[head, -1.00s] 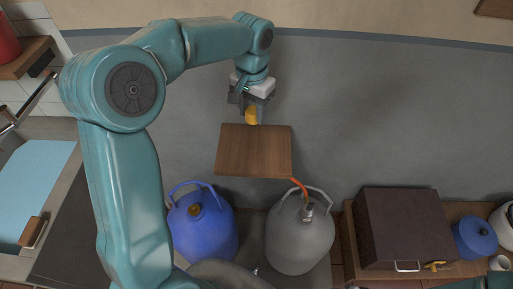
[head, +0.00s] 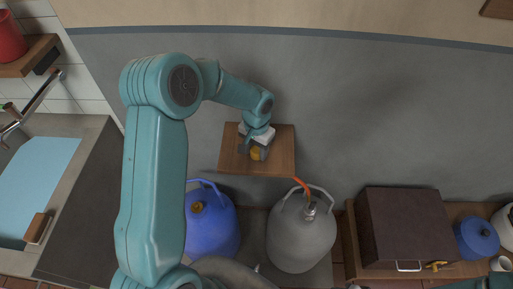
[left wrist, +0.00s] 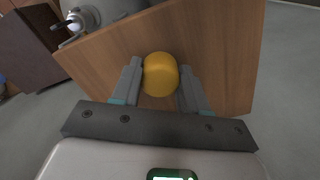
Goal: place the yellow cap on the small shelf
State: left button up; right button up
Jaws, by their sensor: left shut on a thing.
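The small shelf (head: 229,160) is a brown wooden board on the grey wall, above the two gas cylinders. It also fills the upper middle of the left wrist view (left wrist: 215,40). My left gripper (head: 257,152) is over the shelf, shut on the yellow cap (head: 256,155). In the left wrist view the cap (left wrist: 160,73) sits between the two fingers (left wrist: 157,88), with the board behind it. I cannot tell whether the cap touches the board. My right gripper does not show.
A blue cylinder (head: 211,228) and a grey cylinder (head: 300,238) with an orange hose (head: 301,185) stand below the shelf. A dark brown box (head: 403,228) and a blue pot (head: 476,238) are at right. The shelf top around the gripper looks clear.

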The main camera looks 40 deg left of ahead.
aim_at(256, 150)
pick_arm(q)
jog(key=shift+f+b, duration=0.15)
jog(key=shift+b, duration=0.15)
jog(key=o, duration=1)
jog(key=shift+r, duration=0.2)
notch_tip(256, 150, up, 12)
jog(key=shift+r, duration=0.1)
jog(key=shift+s, duration=0.15)
